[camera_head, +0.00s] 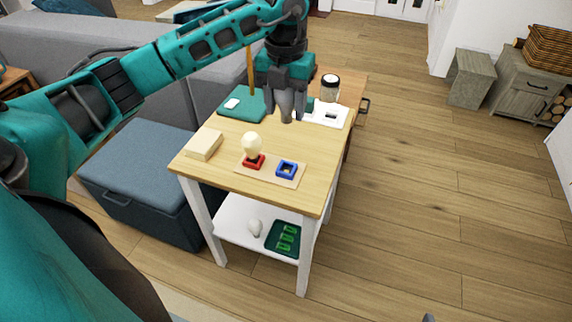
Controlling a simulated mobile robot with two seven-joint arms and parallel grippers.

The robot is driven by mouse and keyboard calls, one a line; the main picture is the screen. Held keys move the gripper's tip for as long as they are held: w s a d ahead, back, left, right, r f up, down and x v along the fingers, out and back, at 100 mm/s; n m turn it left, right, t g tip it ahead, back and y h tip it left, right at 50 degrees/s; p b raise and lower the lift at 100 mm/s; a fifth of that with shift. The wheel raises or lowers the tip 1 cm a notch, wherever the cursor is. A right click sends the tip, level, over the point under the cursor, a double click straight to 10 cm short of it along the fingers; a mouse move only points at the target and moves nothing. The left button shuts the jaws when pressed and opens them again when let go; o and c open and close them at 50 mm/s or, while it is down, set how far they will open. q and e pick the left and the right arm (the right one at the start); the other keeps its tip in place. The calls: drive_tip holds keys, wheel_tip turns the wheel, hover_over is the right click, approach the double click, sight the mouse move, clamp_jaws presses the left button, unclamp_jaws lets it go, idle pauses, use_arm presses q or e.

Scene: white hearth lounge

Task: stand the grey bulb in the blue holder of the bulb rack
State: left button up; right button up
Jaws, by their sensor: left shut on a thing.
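The bulb rack (268,176) is a flat wooden strip near the front of the small table. Its blue holder (287,168) is at the right and empty. Its red holder (253,161) has a cream bulb (251,145) upright in it. My left gripper (287,112) points down over the table, behind the rack and apart from it. It is shut on the grey bulb (286,116), which is mostly hidden between the fingers. A small grey tip at the bottom edge (428,318) may be my right gripper; its jaws cannot be made out.
The lower shelf (232,232) holds a white bulb-shaped thing (255,228) and a green tray (271,238). Floor to the right is clear.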

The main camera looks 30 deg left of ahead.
use_arm(q)
wheel_tip(320, 180, down, 16)
drive_tip(key=shift+b, duration=1.25)
